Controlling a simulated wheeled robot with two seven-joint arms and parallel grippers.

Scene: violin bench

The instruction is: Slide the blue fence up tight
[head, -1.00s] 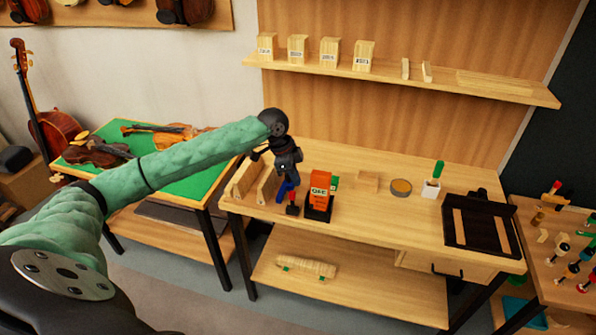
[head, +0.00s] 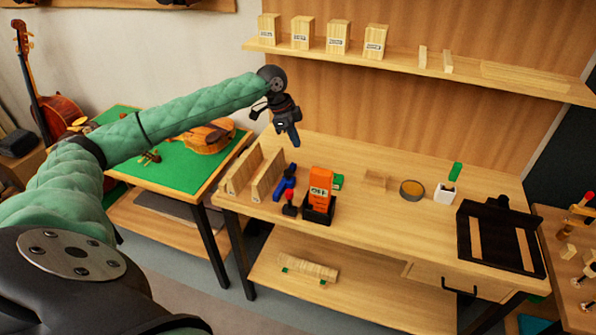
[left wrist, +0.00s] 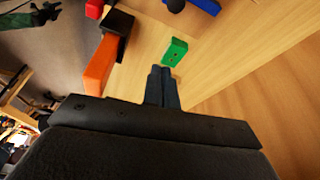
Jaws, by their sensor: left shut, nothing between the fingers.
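A blue fence (head: 287,181) lies on the bench top between the wooden uprights and the orange block, seen in the head view. A blue piece also shows at the top edge of the left wrist view (left wrist: 206,5). My left gripper (head: 295,143) is shut and empty, raised above the bench behind the fence and apart from it. Its closed fingers show in the left wrist view (left wrist: 161,72), pointing toward a green block (left wrist: 175,51). My right gripper is in neither view.
An orange block (head: 320,187) stands in a black holder (head: 318,213), beside a red-topped black piece (head: 290,203). Two wooden uprights (head: 268,175) stand left of the fence. A round tin (head: 411,190) and white pot (head: 445,193) stand right. The bench front (head: 370,235) is clear.

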